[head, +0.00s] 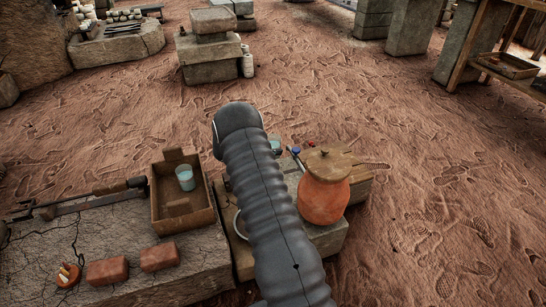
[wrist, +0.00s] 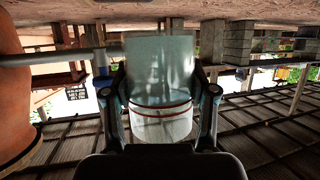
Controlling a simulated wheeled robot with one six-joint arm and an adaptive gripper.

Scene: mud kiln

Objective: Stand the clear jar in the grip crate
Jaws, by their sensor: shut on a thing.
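My gripper (wrist: 163,92) is shut on the clear jar (wrist: 160,70) in the wrist view, one finger on each side. The jar is see-through and pale, with thin reddish bands around it. The wrist picture is upside down, with the ground along its top. In the head view my arm hides the gripper and most or all of the jar. The grip crate (head: 158,224), an open wooden box with raised end pieces, sits on the stone slab left of my arm.
A lidded orange pot (head: 324,187) stands on a block right of my arm and shows close at the left of the wrist view (wrist: 18,100). Two bricks (head: 107,270) (head: 160,256) and a long metal tool (head: 85,198) lie on the slab. Open ground lies beyond.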

